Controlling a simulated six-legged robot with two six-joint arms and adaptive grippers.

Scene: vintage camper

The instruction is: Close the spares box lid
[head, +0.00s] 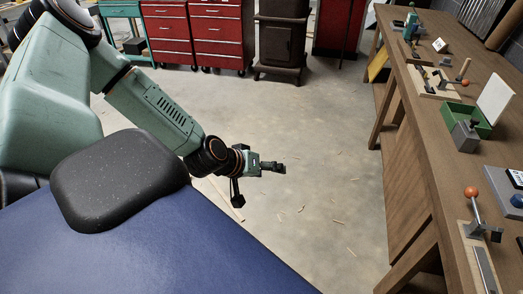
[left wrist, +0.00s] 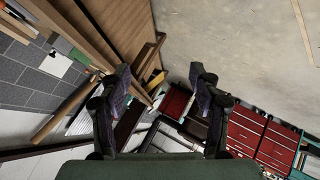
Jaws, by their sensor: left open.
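The spares box appears to be the green box (head: 481,120) on the workbench at the right of the head view. Its pale lid (head: 495,97) stands up, tilted open, at the box's right side. A grey block (head: 465,135) is at the box's near left corner, hiding part of it. My left gripper (head: 280,168) is over the floor, left of the bench and well apart from the box. In the left wrist view its two fingers (left wrist: 163,80) are spread with nothing between them. My right gripper is not in view.
The wooden workbench (head: 425,130) also carries a lever with an orange ball (head: 471,192), a toggle clamp on a board (head: 440,82) and a blue button (head: 516,200). Red tool cabinets (head: 222,35) and a dark stove (head: 283,40) stand at the back. The floor between is mostly clear.

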